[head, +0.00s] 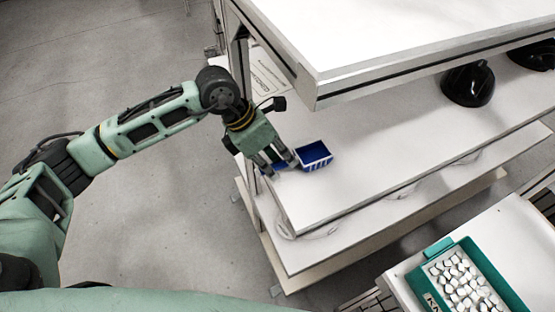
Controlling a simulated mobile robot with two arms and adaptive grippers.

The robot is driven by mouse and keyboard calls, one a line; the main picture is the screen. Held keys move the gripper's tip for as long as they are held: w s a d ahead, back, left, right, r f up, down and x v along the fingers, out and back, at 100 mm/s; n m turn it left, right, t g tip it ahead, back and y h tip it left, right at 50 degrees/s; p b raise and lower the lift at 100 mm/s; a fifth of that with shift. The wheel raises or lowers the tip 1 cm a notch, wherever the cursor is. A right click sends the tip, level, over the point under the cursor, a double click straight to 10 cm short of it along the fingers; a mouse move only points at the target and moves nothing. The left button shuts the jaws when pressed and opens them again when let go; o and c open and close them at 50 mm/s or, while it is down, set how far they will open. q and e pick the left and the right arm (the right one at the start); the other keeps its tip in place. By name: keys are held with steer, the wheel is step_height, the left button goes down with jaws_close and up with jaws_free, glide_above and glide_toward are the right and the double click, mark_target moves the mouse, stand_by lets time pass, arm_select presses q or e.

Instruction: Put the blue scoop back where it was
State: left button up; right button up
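The blue scoop (315,153) is at the left end of the white middle shelf, near its front left corner. Its open bowl faces up and its front edge looks pale. My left gripper (281,164) points down at the scoop's left side, with its fingertips at a blue part that looks like the handle. The fingers partly hide that part, so I cannot tell whether they grip it or stand open around it. I also cannot tell whether the scoop rests on the shelf or is just above it. My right gripper is not in view.
The white upper shelf (400,35) overhangs the middle shelf (390,140). Black helmet shells (468,84) stand at its far right. A teal tray (432,253) of small white pieces sits on a white surface at lower right. The middle shelf's centre is clear.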

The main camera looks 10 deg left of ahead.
arm_select(q)
steer(key=o, duration=0.4)
steer(key=shift+c, duration=0.2)
steer(key=shift+o, duration=0.3)
steer(key=shift+r+p, duration=0.3)
steer(key=w+b+v, duration=0.1)
steer(key=b+v, duration=0.2)
steer(key=v, duration=0.8)
steer(key=shift+s+a+r+b, duration=0.2)
steer(key=shift+s+r+b, duration=0.2)
steer(key=shift+s, duration=0.1)
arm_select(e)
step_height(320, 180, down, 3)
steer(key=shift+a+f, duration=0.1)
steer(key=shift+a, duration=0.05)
arm_select(q)
steer(key=shift+f, duration=0.1)
